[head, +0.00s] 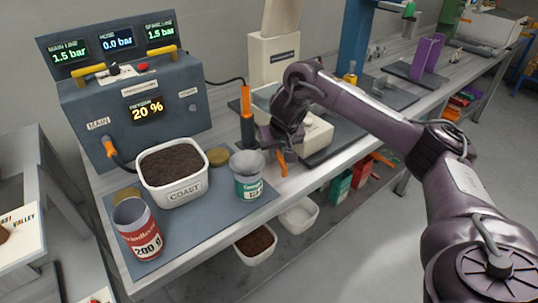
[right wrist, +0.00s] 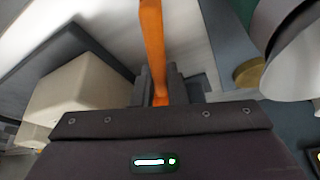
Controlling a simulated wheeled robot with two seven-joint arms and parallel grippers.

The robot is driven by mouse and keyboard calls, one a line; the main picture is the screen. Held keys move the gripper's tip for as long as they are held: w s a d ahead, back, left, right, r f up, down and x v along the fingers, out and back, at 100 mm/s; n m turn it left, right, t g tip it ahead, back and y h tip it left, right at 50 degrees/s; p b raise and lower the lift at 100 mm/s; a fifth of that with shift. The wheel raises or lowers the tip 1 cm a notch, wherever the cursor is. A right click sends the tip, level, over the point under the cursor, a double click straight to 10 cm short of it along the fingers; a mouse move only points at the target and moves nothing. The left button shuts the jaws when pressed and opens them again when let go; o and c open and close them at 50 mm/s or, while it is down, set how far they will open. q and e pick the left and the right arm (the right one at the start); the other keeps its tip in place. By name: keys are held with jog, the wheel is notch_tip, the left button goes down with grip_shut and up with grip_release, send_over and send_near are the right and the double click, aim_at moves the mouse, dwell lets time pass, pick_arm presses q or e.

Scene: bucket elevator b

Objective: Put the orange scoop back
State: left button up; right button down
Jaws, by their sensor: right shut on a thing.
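The orange scoop (head: 282,163) shows in the head view as a short orange piece just below my right gripper (head: 272,138). In the right wrist view the scoop (right wrist: 152,40) is a long orange strip running up from between the fingers of my right gripper (right wrist: 155,88). That gripper is shut on it. The scoop is above the bench, right of the teal-labelled can (head: 249,188); whether it touches the bench I cannot tell. My left gripper is not in view.
A white tub marked COAST (head: 172,199) holds dark brown grounds. A red can (head: 140,244) stands in front. A grey control box (head: 150,125) is behind. A white machine (head: 277,55) stands behind my right gripper. Tubs and boxes lie on the lower shelf.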

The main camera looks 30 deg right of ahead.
jog(key=shift+w+f, duration=0.2)
jog(key=shift+w, duration=0.1)
jog(key=w+f, duration=0.2)
jog(key=w, duration=0.1)
jog(key=shift+a+f+b, duration=0.1)
jog(key=shift+b, duration=0.3)
jog(key=shift+s, duration=0.1)
jog(key=shift+f, duration=0.1)
jog(key=c, duration=1.5)
grip_release()
jog(key=shift+o, duration=0.2)
